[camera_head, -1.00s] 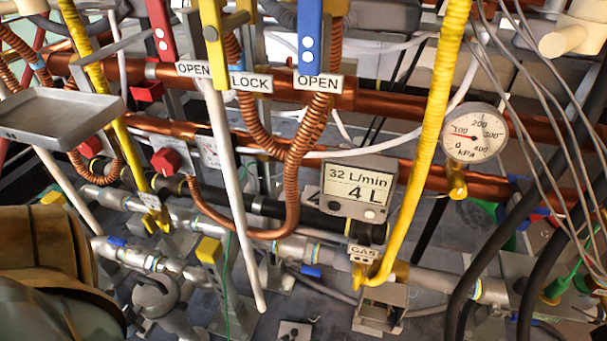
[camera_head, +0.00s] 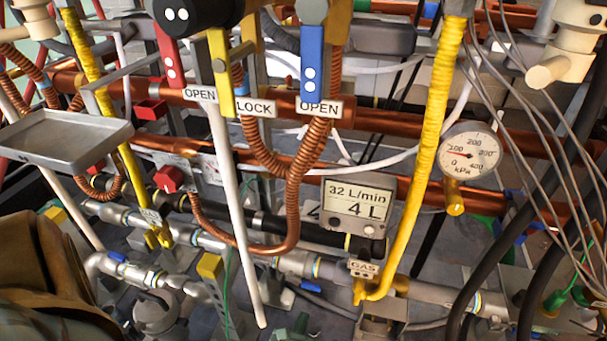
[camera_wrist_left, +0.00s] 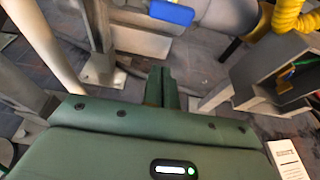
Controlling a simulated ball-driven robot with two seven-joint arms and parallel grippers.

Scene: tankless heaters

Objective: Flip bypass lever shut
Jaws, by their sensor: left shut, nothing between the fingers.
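No part is labelled as the bypass lever. A small blue lever (camera_head: 310,286) sits on the grey pipe below the meter; what looks like the same lever shows at the top of the left wrist view (camera_wrist_left: 171,12). Another small blue lever (camera_head: 117,257) is on the pipe at left. Larger red (camera_head: 168,58), yellow (camera_head: 219,70) and blue (camera_head: 312,68) handles hang above. My left gripper (camera_head: 293,328), green, shows at the bottom edge of the head view. In the wrist view its fingers (camera_wrist_left: 161,82) are together and empty, short of the blue lever. My right gripper is out of view.
A white rod (camera_head: 238,210) and a yellow gas hose (camera_head: 425,160) stand on either side of the left gripper. A meter box (camera_head: 354,207), a pressure gauge (camera_head: 469,155) and hanging grey cables crowd the right. A grey tray (camera_head: 62,140) is at left.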

